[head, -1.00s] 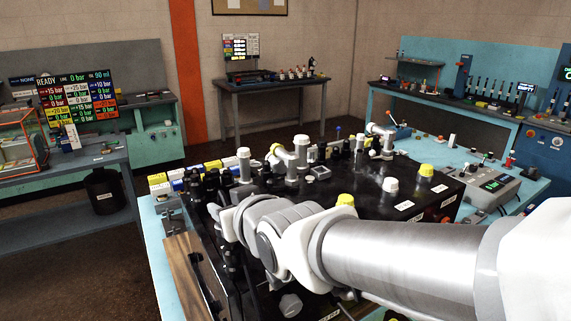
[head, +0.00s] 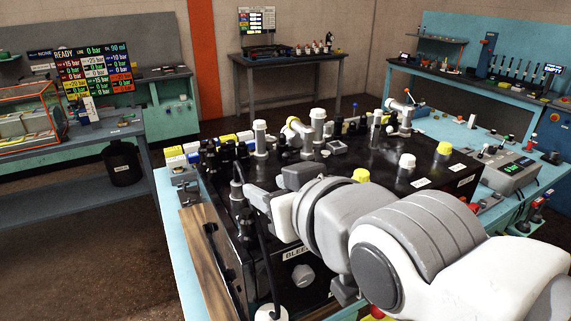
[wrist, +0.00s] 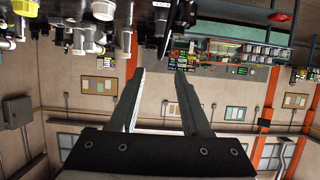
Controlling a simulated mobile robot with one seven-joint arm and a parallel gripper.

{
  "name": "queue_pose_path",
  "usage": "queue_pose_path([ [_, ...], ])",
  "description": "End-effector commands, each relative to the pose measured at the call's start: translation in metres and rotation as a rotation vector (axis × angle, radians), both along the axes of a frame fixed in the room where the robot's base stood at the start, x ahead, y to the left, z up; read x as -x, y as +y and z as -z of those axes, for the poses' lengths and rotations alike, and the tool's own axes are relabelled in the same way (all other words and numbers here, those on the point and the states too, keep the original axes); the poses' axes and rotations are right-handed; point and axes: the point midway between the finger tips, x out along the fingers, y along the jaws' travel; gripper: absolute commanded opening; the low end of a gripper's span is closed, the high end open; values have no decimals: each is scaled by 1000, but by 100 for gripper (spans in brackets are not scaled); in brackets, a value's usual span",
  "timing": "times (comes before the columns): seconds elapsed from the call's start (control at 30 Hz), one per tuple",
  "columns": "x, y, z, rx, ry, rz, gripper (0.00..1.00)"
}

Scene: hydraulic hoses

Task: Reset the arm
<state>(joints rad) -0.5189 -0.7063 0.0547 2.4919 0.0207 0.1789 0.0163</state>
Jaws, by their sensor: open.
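My arm reaches in from the lower right in the head view. My gripper (head: 268,184) is above the near left part of the black manifold block (head: 385,185), its fingers pointing left. In the wrist view my gripper (wrist: 160,76) shows two separated fingers with nothing between them. That view is upside down, with bench fittings along its top edge and the far wall beyond the fingers. A dark upright fitting with a hose (head: 237,190) stands just left of the fingertips; I cannot tell whether they touch. My arm hides part of the block's front.
Capped pipe stubs, including a white-capped one (head: 260,138) and a yellow-capped one (head: 444,151), rise from the block. A control box (head: 505,170) sits at right. A status board (head: 93,70) and black bin (head: 122,163) are at left. Open floor lies left of the bench.

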Motion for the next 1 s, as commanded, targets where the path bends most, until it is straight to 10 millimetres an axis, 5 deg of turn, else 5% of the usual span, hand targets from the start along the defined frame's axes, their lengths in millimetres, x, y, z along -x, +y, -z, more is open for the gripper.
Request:
queue_pose_path([
  [0.53,-1,-15,8,21,36,39,47],
  [0.73,-1,-86,51,115,247,233,47],
  [1.0,40,-170,99,182,572,474,47],
])
